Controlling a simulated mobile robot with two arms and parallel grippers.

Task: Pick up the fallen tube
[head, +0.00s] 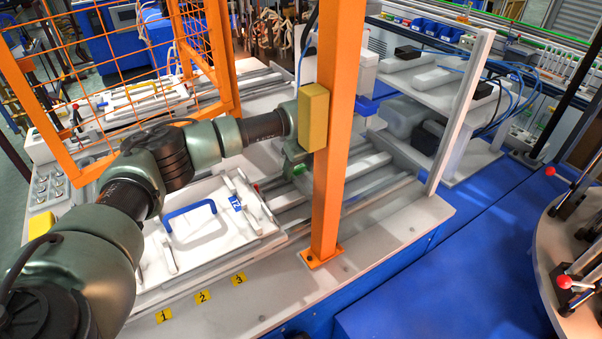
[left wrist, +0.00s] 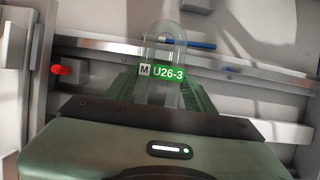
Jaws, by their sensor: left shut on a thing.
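My left gripper (head: 295,160) reaches over the white workstation from the left, partly hidden behind the orange post. In the left wrist view its fingers (left wrist: 164,90) are shut on a clear, round-ended tube (left wrist: 164,42). A green and white label reading "M U26-3" lies across the tube between the fingers. The tube's rounded end sticks out past the fingers, over a metal rail. The tube's other end is hidden by the gripper body. In the head view the tube is too small and too covered to make out clearly. My right gripper is not in view.
The orange post (head: 338,130) stands right beside the left gripper, with a yellow box (head: 313,117) on it. A white tray with a blue handle (head: 190,212) lies left of the gripper. A red-tipped part (left wrist: 61,70) and a blue rod (left wrist: 190,44) are near the rail.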

